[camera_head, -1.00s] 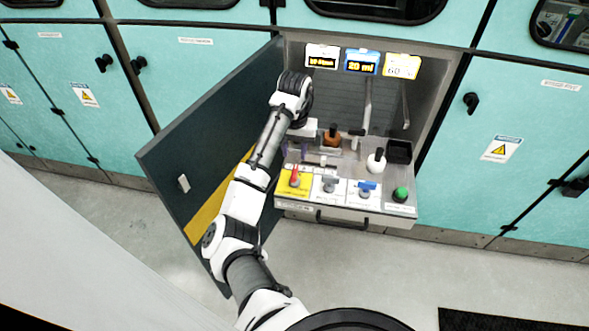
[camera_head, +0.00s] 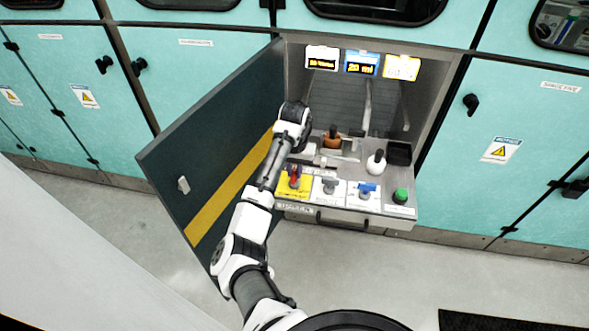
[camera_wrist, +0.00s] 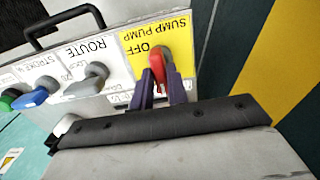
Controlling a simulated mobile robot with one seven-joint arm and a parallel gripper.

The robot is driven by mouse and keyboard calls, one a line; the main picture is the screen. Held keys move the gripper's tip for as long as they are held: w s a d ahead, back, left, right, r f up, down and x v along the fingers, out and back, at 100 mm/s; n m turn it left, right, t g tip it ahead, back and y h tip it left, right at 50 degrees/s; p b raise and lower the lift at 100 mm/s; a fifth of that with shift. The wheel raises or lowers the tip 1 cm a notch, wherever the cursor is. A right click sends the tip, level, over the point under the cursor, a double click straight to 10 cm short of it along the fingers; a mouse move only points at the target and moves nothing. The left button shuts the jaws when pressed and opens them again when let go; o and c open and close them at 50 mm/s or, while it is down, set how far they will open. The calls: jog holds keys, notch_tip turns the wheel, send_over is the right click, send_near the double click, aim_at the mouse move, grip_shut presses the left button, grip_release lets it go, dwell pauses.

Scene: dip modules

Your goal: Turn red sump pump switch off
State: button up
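The red sump pump switch (camera_wrist: 158,63) sits on a yellow plate (camera_wrist: 129,42) with "SUMP PUMP" and "OFF" lettering, upside down in the wrist view. Its red handle points toward my gripper; another label near the fingers is partly hidden. In the head view, the yellow plate (camera_head: 283,190) is at the panel's left end, and the switch is partly covered by my gripper (camera_head: 294,173). My gripper's purple fingers (camera_wrist: 161,88) stand apart, one on each side of the handle. I cannot tell whether they touch it.
A grey ROUTE switch (camera_wrist: 88,79) and a blue switch (camera_wrist: 36,95) sit beside the yellow plate. A green button (camera_head: 400,195) is at the panel's right end. The open cabinet door (camera_head: 208,150) stands left of my arm.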

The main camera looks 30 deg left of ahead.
grip_shut()
jog(key=shift+m, duration=0.3)
jog(key=m, duration=0.3)
jog(key=shift+p, duration=0.35)
jog(key=m, duration=0.9)
jog(key=shift+m+p, duration=0.3)
jog(key=shift+p, duration=0.1)
jog(key=m, duration=0.4)
jog(key=shift+m, duration=0.3)
